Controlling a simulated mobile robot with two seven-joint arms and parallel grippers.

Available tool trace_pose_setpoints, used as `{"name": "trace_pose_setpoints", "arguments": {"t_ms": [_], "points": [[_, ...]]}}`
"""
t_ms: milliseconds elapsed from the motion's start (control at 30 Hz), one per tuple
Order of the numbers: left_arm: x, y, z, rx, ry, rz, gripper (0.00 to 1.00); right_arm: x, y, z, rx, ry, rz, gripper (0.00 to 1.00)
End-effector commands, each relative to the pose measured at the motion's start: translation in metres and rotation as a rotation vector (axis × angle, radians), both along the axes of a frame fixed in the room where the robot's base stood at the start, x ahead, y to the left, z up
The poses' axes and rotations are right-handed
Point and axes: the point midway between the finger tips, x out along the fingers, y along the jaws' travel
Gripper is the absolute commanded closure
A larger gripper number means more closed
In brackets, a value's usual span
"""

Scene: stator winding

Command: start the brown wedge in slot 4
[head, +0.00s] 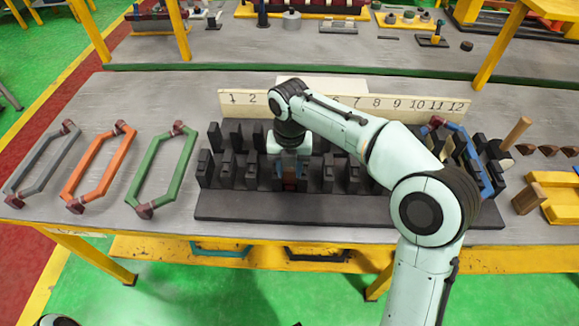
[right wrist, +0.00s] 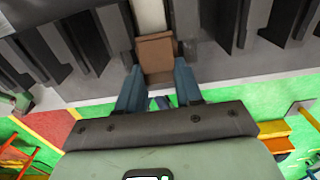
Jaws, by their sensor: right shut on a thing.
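The brown wedge (right wrist: 156,54) is held between the blue fingertips of my right gripper (right wrist: 158,85) in the right wrist view. It is at the near end of a slot between two dark teeth, in line with a white strip (right wrist: 149,14) inside that slot. I cannot tell how far it is in. In the head view my right gripper (head: 290,182) points down at the near edge of the black stator block (head: 340,207), between two near-row posts. My arm hides the number behind it on the number board (head: 415,103).
Grey (head: 45,160), orange (head: 97,162) and green (head: 163,168) coils lie on the table at left. A blue coil (head: 480,175) sits in the block's right end. Several brown wedges (head: 549,150) and a yellow holder (head: 556,207) are at right.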

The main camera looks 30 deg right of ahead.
Motion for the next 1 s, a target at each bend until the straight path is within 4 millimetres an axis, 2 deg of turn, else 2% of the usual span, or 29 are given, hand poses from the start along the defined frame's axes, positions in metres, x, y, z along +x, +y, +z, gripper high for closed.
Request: {"name": "trace_pose_setpoints", "arguments": {"t_ms": [333,367,433,767,867,1000], "points": [[0.003,0.000,0.007,0.000,-0.003,0.000,0.40,0.006,-0.004,0.000,0.000,0.001,0.000,0.95],[0.002,0.000,0.007,0.000,-0.003,0.000,0.40,0.006,-0.004,0.000,-0.001,0.001,0.000,0.58],[0.002,0.000,0.007,0.000,-0.002,0.000,0.40,0.006,-0.004,-0.001,-0.001,0.001,0.000,0.36],[0.003,0.000,0.008,0.000,-0.003,0.000,0.40,0.006,-0.003,0.005,0.000,0.000,0.000,0.35],[0.004,0.000,0.012,-0.001,-0.005,0.000,0.40,0.006,-0.003,0.018,0.001,-0.003,-0.001,0.35],[0.007,0.000,0.020,0.000,-0.009,0.000,0.40,0.007,-0.003,0.050,0.001,-0.006,-0.001,0.35]]}}
